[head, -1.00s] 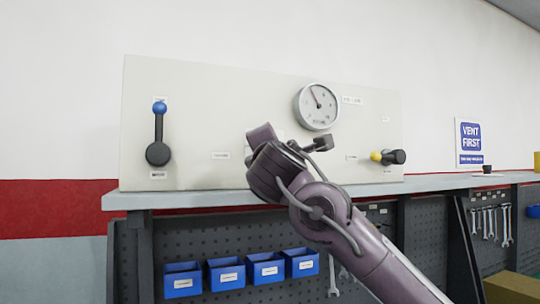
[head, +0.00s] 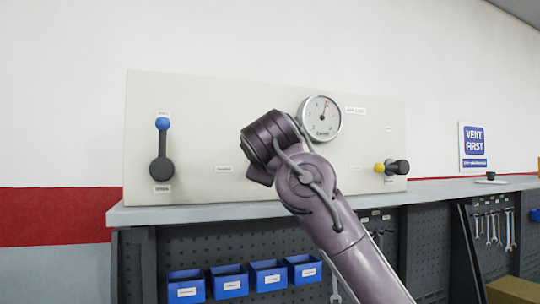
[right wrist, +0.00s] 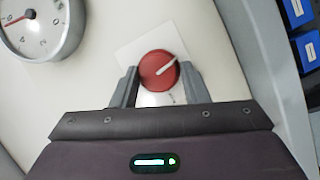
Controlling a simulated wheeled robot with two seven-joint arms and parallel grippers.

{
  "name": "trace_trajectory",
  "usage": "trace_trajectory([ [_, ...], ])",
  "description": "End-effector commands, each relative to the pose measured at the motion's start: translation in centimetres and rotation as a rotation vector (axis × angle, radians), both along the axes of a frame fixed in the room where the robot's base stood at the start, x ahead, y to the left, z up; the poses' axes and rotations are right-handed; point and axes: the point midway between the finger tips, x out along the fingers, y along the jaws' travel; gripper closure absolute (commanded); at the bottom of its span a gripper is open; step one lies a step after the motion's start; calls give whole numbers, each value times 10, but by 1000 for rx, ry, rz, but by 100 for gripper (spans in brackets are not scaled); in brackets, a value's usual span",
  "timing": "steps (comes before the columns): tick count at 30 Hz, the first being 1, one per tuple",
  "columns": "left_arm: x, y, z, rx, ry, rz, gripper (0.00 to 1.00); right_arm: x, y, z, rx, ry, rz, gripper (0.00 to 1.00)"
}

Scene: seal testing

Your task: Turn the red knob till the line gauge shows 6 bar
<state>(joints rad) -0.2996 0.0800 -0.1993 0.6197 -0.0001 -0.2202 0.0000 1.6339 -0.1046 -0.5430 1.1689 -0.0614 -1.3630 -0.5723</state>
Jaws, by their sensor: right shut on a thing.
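The round line gauge (head: 321,118) has a white dial on the pale panel. The red knob (right wrist: 158,70) has a white pointer line, in the right wrist view slanting up and right. My right gripper (right wrist: 158,80) is shut on the knob, one finger on each side. In the head view my right wrist hides the knob and my fingers. My left gripper is not in view.
A lever with a blue ball (head: 163,124) is at the panel's left, its ball up. A yellow-tipped lever (head: 391,167) lies sideways at the right. Blue bins (head: 228,281) hang below the bench (head: 180,213). A VENT FIRST sign (head: 474,146) is on the wall.

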Motion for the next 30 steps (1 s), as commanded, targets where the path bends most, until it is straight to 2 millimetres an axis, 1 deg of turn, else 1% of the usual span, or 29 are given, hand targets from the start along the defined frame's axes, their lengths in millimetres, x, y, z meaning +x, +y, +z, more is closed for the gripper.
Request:
trace_trajectory([
  [1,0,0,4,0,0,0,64,-1,-1,7,38,3,3,82],
  [6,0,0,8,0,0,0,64,-1,-1,7,119,36,2,82],
  [12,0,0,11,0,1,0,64,-1,-2,8,175,56,4,82],
  [28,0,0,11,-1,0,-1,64,-2,-2,9,195,61,2,82],
  [29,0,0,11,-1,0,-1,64,-2,-2,9,195,61,3,57],
  [30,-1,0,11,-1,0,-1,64,-2,-2,9,194,62,3,51],
])
